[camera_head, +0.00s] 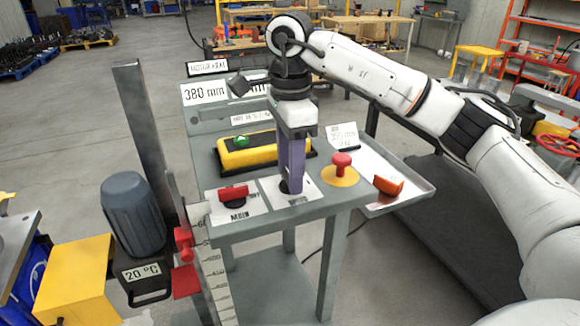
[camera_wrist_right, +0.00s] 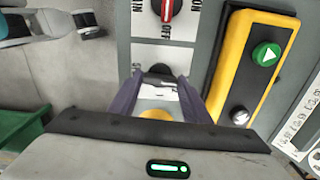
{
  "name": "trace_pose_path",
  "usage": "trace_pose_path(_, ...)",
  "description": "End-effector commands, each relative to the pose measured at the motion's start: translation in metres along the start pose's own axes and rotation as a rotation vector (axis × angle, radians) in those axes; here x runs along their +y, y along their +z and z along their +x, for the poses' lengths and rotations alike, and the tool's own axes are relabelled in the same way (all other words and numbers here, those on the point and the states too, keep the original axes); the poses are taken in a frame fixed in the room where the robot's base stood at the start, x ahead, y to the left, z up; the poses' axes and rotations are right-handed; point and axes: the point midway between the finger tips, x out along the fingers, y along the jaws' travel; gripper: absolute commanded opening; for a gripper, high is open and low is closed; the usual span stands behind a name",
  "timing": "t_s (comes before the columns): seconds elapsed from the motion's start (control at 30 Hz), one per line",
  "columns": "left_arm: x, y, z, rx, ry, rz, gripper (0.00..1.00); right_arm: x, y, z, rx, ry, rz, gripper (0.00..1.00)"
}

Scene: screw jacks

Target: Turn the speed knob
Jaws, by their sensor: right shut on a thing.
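The speed knob (camera_wrist_right: 160,70) is a small black round knob on a white label plate on the grey panel. In the head view only a dark edge of it (camera_head: 284,187) shows, since my right gripper covers the rest. My right gripper (camera_head: 291,190) points straight down from above the panel with its purple fingers. In the right wrist view the two fingertips (camera_wrist_right: 160,82) come together on either side of the knob, and the gripper is shut on it. The knob's pointer and scale are mostly hidden. My left gripper is not in view.
The red main switch (camera_head: 233,194) is left of the knob. The red mushroom button (camera_head: 342,162) on its yellow disc is right. The yellow box (camera_head: 256,152) with a green button lies behind. An orange-red block (camera_head: 388,186) sits at the right tray. A motor (camera_head: 133,217) stands left.

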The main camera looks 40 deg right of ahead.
Motion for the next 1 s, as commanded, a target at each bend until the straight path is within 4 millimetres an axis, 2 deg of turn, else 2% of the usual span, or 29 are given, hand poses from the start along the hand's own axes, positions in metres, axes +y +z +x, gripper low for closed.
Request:
trace_pose_path(0.7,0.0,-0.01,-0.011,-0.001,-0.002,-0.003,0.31,0.0,0.0,-0.001,0.001,0.001,0.544,0.21)
trace_pose_path(1.0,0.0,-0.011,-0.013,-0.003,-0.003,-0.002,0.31,0.0,0.0,-0.001,0.0,0.0,0.686,0.21)
